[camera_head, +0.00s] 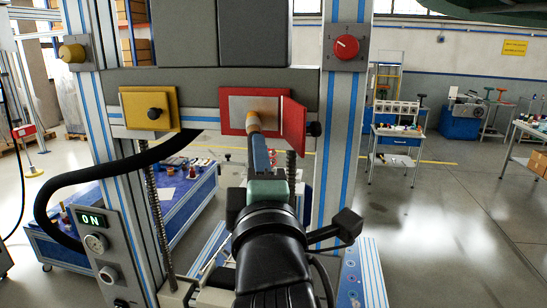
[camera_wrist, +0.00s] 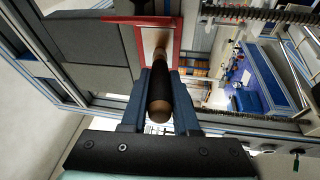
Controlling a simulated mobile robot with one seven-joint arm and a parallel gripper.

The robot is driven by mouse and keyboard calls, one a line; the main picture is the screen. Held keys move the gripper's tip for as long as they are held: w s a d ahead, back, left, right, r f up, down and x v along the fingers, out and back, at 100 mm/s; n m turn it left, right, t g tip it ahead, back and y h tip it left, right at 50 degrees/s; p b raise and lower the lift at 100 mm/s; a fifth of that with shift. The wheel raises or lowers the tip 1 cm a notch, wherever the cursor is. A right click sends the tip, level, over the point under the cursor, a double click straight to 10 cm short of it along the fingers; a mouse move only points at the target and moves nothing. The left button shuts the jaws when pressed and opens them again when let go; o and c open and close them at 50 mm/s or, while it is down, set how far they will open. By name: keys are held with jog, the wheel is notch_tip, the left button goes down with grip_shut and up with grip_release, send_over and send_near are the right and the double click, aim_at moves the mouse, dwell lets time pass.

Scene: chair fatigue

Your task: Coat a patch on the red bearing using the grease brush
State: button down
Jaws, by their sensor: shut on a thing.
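The red bearing (camera_head: 226,112) is a red-framed opening on the crossbar, with a pale inner face and its red door swung open to the right. Its red frame also shows at the top of the wrist view (camera_wrist: 177,42). My gripper (camera_head: 260,148) is shut on the grease brush (camera_head: 254,121), which points up and forward. In the wrist view, the dark handle with its brown rounded end (camera_wrist: 158,115) sits between the two blue fingers of my gripper (camera_wrist: 160,90). The brush's far end overlaps the pale inner face; I cannot tell whether it touches.
A yellow bearing (camera_head: 134,101) with a black knob is shut on the left of the same crossbar. A red dial (camera_head: 346,46) and a yellow knob (camera_head: 73,53) sit on the uprights. A black hose (camera_head: 95,186) curves at left.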

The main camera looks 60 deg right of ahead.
jog(key=shift+w+a+r+p, duration=0.65)
jog(key=shift+w+a+p, duration=0.15)
jog(key=shift+w, duration=1.2)
jog(key=s+d, duration=0.3)
jog(key=s, duration=0.4)
jog(key=shift+s, duration=0.3)
jog(key=shift+w+f, duration=0.1)
jog(key=w+a, duration=0.3)
jog(key=w, duration=0.4)
jog(key=shift+w+p, duration=0.25)
jog(key=shift+p, duration=0.2)
jog(key=shift+s+a, duration=0.4)
jog(key=shift+a, duration=0.5)
jog(key=shift+s+a, duration=0.35)
jog(key=shift+a, duration=0.6)
jog(key=shift+s+a, duration=0.4)
jog(key=shift+a, duration=0.5)
